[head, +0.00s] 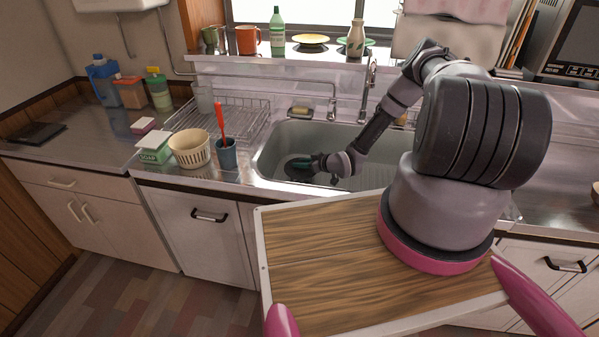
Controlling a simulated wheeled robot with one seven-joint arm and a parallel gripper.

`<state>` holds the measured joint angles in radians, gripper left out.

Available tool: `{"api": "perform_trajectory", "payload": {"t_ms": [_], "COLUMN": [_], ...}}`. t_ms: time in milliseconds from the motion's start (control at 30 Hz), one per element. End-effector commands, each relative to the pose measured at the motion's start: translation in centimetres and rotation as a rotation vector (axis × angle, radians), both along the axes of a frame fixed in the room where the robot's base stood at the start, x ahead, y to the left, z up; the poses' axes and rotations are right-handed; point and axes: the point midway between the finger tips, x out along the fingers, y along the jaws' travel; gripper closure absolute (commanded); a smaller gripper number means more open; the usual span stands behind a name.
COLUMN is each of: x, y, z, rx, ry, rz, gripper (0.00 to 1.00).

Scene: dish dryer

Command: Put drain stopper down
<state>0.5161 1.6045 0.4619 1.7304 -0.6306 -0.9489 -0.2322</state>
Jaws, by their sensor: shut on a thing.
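My gripper (317,162) reaches down into the left part of the metal sink (352,140). It is shut on a small dark thing at its tip, which I take to be the drain stopper. A dark round shape (298,166) lies at the sink's left side, right by the fingertips. The view is too small to tell whether this shape is the stopper or the drain opening, or whether the stopper touches the sink floor. My arm hides part of the sink's right side.
A dish rack (243,116) stands left of the sink. A blue cup (227,158) with a red-handled tool, a cream basket (190,150) and a soap box (154,150) stand near the counter's front. The faucet (369,85) rises behind the sink. The sink's middle floor looks clear.

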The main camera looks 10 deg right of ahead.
Motion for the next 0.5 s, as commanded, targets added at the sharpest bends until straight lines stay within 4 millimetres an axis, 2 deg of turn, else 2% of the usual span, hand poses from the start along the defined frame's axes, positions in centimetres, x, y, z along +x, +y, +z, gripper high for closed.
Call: {"api": "perform_trajectory", "payload": {"t_ms": [300, 500], "x": [0.0, 0.0], "y": [0.0, 0.0], "z": [-3.7, -3.9], "rx": [0.0, 0.0], "ry": [0.001, 0.0], "rz": [-0.001, -0.001], "gripper": [1.0, 1.0]}}
